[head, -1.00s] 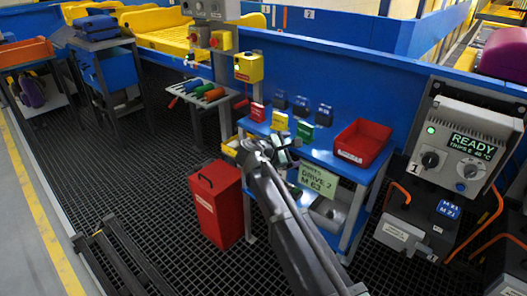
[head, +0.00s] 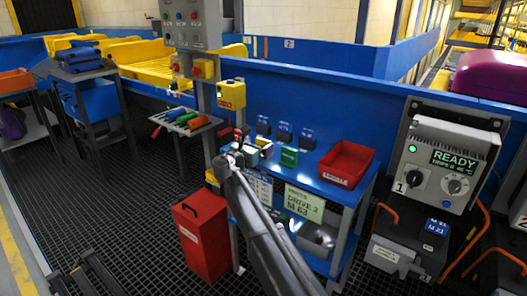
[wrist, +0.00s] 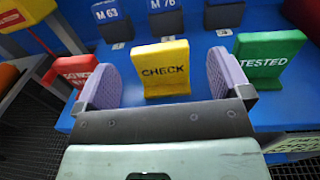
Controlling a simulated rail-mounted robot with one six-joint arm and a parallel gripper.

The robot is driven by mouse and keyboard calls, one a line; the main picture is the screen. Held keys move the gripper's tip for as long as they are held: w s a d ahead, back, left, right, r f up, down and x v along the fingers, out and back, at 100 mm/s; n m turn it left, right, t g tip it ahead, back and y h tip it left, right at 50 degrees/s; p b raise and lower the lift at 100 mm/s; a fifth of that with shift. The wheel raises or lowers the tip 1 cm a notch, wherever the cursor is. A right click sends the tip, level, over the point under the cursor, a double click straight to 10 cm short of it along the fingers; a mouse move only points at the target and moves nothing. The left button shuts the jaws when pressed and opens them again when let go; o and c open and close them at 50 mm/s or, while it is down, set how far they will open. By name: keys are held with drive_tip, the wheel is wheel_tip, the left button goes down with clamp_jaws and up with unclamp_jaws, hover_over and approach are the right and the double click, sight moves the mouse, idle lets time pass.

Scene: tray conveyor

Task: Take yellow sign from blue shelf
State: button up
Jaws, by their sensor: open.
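The yellow sign (wrist: 166,58), marked CHECK, stands upright on the blue shelf (wrist: 209,45) in the wrist view. My gripper (wrist: 163,80) is open, with one pale purple pad to the left of the sign and one to the right. Gaps show on both sides, so neither pad appears to touch it. In the head view my gripper (head: 243,152) is at the left front part of the blue shelf (head: 312,168). Only a small part of the yellow sign (head: 263,141) shows there, partly hidden by my gripper.
A green TESTED sign (wrist: 266,62) stands right of the yellow one, and a red sign (wrist: 75,71) stands left. A red bin (head: 346,163) sits at the shelf's right. A red box (head: 202,236) stands on the floor.

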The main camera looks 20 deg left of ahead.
sight(262, 142)
drive_tip(key=x, duration=0.3)
drive_tip(key=shift+w, duration=0.15)
drive_tip(key=c, duration=1.1)
drive_tip(key=shift+o, duration=0.2)
drive_tip(key=shift+r, duration=0.1)
wheel_tip(262, 142, up, 20)
drive_tip(key=p, duration=2)
